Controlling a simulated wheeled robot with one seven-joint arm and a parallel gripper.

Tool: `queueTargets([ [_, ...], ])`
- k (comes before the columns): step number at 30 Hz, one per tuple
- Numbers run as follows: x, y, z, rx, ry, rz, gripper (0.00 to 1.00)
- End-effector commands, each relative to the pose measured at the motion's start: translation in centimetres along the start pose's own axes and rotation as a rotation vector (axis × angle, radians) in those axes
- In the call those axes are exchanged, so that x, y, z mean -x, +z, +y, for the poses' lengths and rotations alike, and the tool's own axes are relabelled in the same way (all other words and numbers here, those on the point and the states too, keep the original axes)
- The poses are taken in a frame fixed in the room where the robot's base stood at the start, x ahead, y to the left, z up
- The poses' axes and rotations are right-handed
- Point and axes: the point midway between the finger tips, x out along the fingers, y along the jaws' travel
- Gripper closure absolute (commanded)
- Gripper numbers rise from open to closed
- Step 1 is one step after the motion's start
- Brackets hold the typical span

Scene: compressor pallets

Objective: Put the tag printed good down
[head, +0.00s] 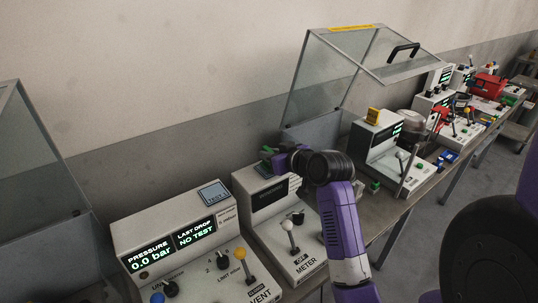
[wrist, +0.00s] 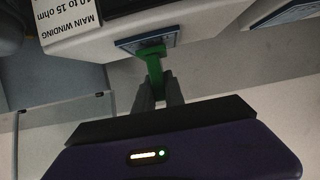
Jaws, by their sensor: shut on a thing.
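My gripper (wrist: 157,88) is shut on a green tag (wrist: 154,62) in the wrist view. The tag's far end meets or overlaps a blue-edged pad (wrist: 128,44) on a white housing; I cannot tell whether they touch. No print on the tag is readable. In the head view my arm reaches over the meter box (head: 306,262), and a bit of green (head: 267,149) shows by the gripper above that box's top. My wrist hides part of the box and most of the pad there.
An open clear guard (head: 345,62) rises behind. A lever (head: 290,236) sticks up near my arm.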

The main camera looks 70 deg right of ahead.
Motion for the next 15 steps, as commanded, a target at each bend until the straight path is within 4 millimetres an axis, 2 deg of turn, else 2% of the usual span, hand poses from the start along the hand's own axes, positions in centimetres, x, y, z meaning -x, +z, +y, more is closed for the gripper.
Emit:
queueTargets([
  [12,-0.27,0.60,-0.04,0.001,-0.001,0.001,1.00],
  [13,-0.27,0.60,-0.03,0.001,-0.001,0.001,0.84],
  [15,-0.24,0.52,-0.03,0.001,0.000,0.001,0.70],
])
